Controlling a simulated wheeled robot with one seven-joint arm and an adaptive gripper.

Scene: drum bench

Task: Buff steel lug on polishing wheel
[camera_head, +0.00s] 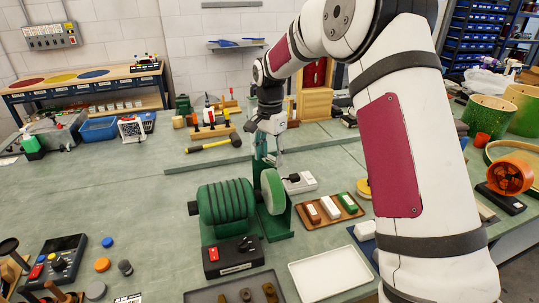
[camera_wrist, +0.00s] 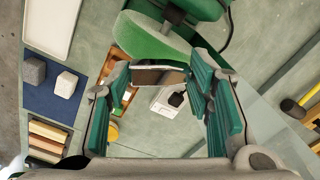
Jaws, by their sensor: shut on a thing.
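The polishing machine (camera_head: 226,203) has a green ribbed motor body and stands on the bench in the middle of the head view. Its pale green polishing wheel (camera_head: 273,191) is on the right side; the wheel also shows at the top of the wrist view (camera_wrist: 150,40). My gripper (camera_head: 268,152) is just above and behind the wheel, pointing down.
A grey tray (camera_head: 205,297) with several dull lugs and an empty white tray (camera_head: 330,272) lie in front. A wooden tray (camera_head: 329,222) with coloured bars is right of the wheel. A control box (camera_head: 232,257) stands before the machine.

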